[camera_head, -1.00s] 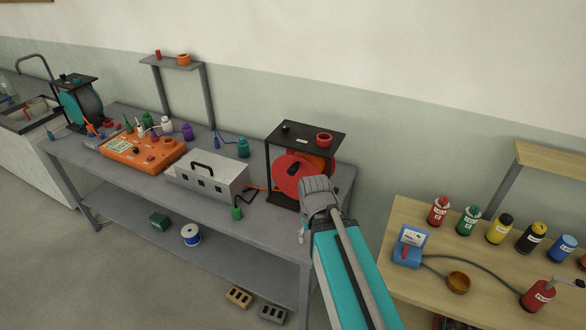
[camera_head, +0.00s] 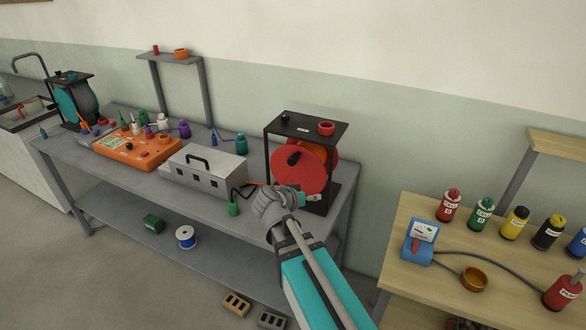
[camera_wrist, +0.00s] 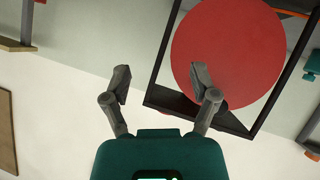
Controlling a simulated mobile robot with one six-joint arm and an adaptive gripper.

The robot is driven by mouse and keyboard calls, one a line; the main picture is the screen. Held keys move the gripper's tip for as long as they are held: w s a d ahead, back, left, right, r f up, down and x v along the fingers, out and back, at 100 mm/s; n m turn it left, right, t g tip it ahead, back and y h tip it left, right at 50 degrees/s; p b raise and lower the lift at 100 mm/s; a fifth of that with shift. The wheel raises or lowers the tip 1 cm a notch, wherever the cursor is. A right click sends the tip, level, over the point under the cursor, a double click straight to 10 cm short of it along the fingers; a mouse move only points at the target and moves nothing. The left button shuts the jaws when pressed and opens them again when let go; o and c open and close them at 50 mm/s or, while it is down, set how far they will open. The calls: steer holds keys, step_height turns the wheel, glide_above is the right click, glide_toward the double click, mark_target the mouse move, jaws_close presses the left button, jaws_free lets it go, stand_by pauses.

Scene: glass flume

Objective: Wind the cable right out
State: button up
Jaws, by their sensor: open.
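The cable reel is a red disc (camera_head: 290,180) in a black frame (camera_head: 267,150), standing at the right end of the grey bench. A dark crank knob (camera_head: 293,158) shows on the disc's face. My gripper (camera_head: 317,197) is in front of the lower part of the frame. In the wrist view my gripper (camera_wrist: 164,78) is open and empty, with the red disc (camera_wrist: 230,50) beyond its right finger.
An orange console (camera_head: 138,150) is farther left. A wooden table (camera_head: 420,275) with several bottles stands at right. The frame top carries a red ring (camera_head: 326,128).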

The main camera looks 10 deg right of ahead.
mark_target(294, 157)
steer(key=w+a+r+t+h+b, duration=0.1)
steer(key=w+a+r+t+b, duration=0.2)
steer(key=a+t, duration=0.4)
steer(key=shift+w+a+r+b, duration=0.15)
steer(key=shift+w+a+b, duration=0.7)
steer(key=shift+w, duration=0.25)
steer(key=shift+w, duration=0.1)
steer(key=x, duration=1.3)
steer(key=shift+w+d, duration=0.25)
jaws_close()
steer(key=shift+a, duration=0.1)
